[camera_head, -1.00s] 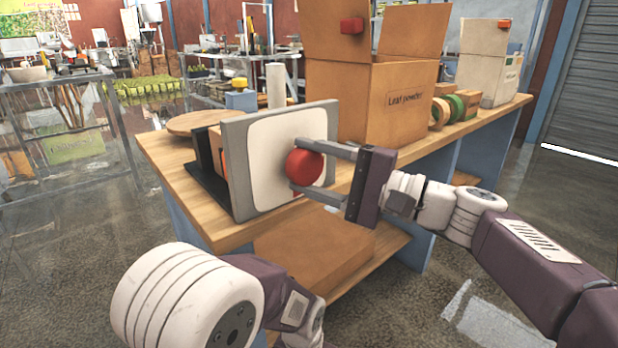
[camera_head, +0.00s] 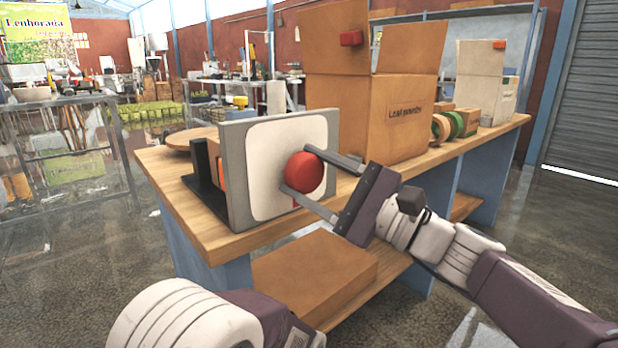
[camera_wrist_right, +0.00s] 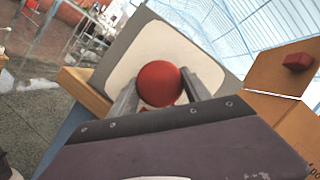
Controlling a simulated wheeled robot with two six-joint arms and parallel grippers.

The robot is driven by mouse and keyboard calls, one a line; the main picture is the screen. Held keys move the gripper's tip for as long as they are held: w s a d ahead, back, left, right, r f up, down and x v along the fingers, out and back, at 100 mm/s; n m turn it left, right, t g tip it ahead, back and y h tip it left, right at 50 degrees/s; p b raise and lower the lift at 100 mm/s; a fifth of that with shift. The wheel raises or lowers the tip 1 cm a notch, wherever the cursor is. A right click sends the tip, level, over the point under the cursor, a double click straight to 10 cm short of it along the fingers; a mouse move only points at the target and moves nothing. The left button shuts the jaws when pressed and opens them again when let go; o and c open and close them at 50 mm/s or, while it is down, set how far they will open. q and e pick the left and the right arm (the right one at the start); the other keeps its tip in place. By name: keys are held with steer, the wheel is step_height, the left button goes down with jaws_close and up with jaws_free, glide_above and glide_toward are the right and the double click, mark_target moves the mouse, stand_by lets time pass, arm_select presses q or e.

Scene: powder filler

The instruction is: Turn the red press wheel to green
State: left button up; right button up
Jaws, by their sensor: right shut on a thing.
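The red press wheel (camera_head: 304,172) is a round red knob on the pale front plate of a grey-framed panel (camera_head: 238,178) that stands on the wooden table. A small red piece shows just below the knob. My right gripper (camera_head: 294,168) is shut on the knob, one finger above it and one below, and is tilted. In the right wrist view the knob (camera_wrist_right: 158,83) sits between the two fingers, with the white plate behind it. No green shows on the wheel. My left arm is at the bottom of the head view, with its gripper out of sight.
An open cardboard box (camera_head: 400,110) stands on the table (camera_head: 235,238) right of the panel, with green and brown rolls (camera_head: 448,126) beyond it. A round wooden board (camera_head: 190,140) lies behind the panel. Another box (camera_head: 315,275) is on the lower shelf.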

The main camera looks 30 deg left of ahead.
steer(key=shift+f, duration=0.1)
steer(key=o, duration=1.4)
steer(key=shift+c, duration=0.2)
steer(key=shift+d, duration=0.1)
steer(key=p+v, duration=0.2)
steer(key=v, duration=0.6)
steer(key=shift+d, duration=0.45)
steer(key=shift+f, duration=0.1)
